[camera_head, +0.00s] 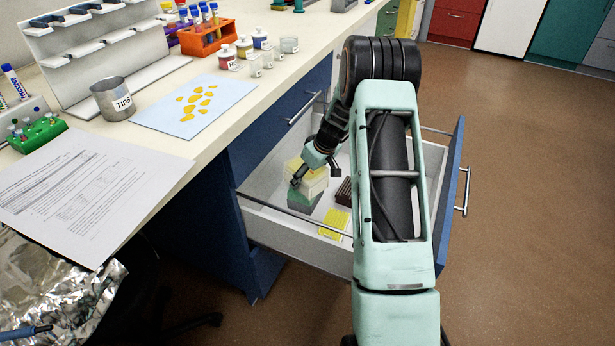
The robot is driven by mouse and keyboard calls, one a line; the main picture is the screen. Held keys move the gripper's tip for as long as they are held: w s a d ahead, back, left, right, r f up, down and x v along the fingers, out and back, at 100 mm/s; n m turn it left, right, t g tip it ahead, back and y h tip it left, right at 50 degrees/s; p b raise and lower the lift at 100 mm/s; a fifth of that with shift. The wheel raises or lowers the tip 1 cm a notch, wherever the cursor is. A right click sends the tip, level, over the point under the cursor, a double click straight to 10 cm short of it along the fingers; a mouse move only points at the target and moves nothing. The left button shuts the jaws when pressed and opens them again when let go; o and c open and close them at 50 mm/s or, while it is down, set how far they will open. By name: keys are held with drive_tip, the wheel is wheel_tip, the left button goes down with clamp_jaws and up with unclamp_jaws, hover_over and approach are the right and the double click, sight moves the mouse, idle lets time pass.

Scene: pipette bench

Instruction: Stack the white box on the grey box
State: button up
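The white box (315,181), cream-looking in this light, is in the open drawer, directly above the grey box (303,201). The grey box has a dark greenish-grey side showing below it. I cannot tell whether the two boxes touch. My gripper (315,174) reaches down into the drawer at the white box, with one dark finger across its near left side and the other by its right side. The fingers are too small to tell whether they press on the box. Part of the white box's top is hidden behind my gripper.
The drawer (288,226) is pulled out from the blue cabinet, its walls close around my arm. It also holds a yellow rack (335,222) and a dark brown item (344,191). The bench above carries a steel TIPS cup (112,99), a blue sheet (195,106) and several jars.

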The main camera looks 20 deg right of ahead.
drive_tip(key=shift+o, duration=1.1)
drive_tip(key=shift+r, duration=0.15)
drive_tip(key=shift+d+r+p, duration=0.1)
drive_tip(key=shift+r+p, duration=0.2)
drive_tip(key=shift+r, duration=0.05)
drive_tip(key=p+v, duration=0.2)
drive_tip(key=v, duration=0.9)
drive_tip(key=shift+s+r, duration=0.1)
drive_tip(key=shift+s, duration=0.2)
